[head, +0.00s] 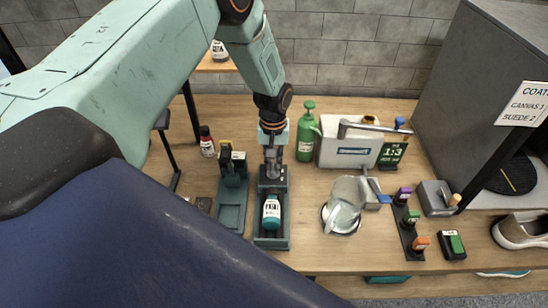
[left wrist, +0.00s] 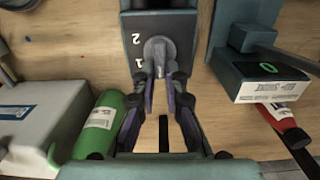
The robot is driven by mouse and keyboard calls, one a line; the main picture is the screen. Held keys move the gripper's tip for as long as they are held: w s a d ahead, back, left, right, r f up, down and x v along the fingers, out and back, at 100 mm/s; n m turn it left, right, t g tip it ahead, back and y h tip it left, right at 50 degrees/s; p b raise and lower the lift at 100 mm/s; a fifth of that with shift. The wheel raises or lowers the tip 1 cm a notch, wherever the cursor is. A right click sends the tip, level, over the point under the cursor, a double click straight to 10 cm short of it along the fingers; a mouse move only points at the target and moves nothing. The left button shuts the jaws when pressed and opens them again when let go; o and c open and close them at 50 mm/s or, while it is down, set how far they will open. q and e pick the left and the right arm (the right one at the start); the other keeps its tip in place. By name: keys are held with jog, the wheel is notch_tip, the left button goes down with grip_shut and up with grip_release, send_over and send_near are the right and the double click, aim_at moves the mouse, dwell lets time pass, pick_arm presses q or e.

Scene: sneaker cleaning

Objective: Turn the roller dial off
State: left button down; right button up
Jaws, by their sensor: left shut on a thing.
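The roller base (head: 283,238) is a dark grey-green stand on the table, with a teal labelled bottle (head: 271,211) lying in it. Its grey dial (left wrist: 158,50) shows in the left wrist view, on a panel marked 1 and 2; its pointer runs toward my fingers. My left gripper (head: 271,163) reaches down over the back end of the base. In the left wrist view my left gripper (left wrist: 160,92) is closed with its fingertips on either side of the dial's handle. The fingers partly cover the handle. My right gripper is not in view.
A similar dark stand (head: 232,214) is close on the left, with a red bottle (head: 207,142) behind it. A green spray bottle (head: 307,132) and a white bin (head: 338,155) are behind right. A steel pitcher (head: 345,205) is to the right.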

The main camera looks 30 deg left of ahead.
aim_at(273, 164)
pick_arm(q)
jog(key=shift+s+f, duration=0.15)
jog(key=shift+s, duration=0.05)
dwell(0.3)
jog(key=c, duration=1.8)
grip_release()
jog(key=o, duration=0.4)
jog(key=shift+w, duration=0.15)
notch_tip(273, 164, up, 12)
